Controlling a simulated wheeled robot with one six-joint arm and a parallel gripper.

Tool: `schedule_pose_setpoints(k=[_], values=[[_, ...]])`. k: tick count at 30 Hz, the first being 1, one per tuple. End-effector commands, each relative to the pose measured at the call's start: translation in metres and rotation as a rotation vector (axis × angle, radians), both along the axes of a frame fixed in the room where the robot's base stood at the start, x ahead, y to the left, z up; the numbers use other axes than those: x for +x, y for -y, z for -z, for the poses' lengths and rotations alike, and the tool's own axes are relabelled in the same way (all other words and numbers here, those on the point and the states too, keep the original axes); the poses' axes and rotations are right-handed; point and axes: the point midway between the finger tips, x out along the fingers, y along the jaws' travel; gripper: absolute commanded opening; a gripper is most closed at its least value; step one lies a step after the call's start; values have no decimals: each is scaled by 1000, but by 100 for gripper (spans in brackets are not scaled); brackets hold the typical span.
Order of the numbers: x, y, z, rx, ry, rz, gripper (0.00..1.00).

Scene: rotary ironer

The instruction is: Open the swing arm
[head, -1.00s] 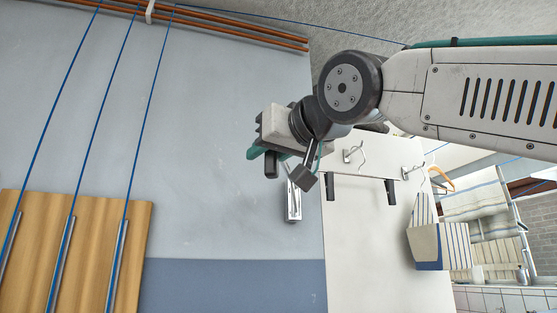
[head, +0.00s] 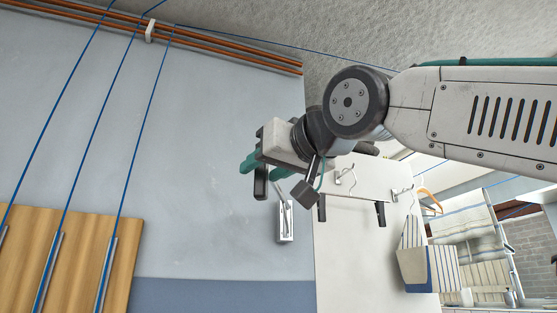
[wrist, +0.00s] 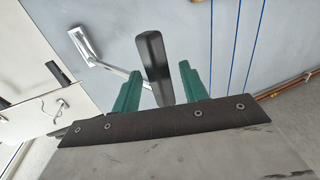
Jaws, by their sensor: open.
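The swing arm is a thin metal rod on a wall plate (head: 285,222), with a black handle (head: 261,182) at its end. The plate also shows in the wrist view (wrist: 84,44), where the rod runs right to the handle (wrist: 152,62). My gripper (head: 251,163) has green fingers and is at the handle in the head view. In the wrist view my gripper (wrist: 160,72) is open, with the handle between its fingers. Narrow gaps show beside the handle; I cannot tell whether either finger touches it. My gripper's body partly hides the rod in the head view.
A white panel with metal hooks (head: 345,177) and black brackets (head: 380,213) stands right of the plate. A striped cloth (head: 413,262) hangs farther right. Wooden boards (head: 80,255) with blue cords are at lower left. Copper pipes (head: 220,51) run along the top.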

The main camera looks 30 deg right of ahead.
Motion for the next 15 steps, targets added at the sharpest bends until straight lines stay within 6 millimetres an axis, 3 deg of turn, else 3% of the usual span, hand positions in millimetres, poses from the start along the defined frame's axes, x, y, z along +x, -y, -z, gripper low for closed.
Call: schedule_pose_setpoints(k=[7, 15], values=[[-42, 3, -1, 3, 7, -6, 44], [-56, 2, 0, -4, -3, -9, 44]])
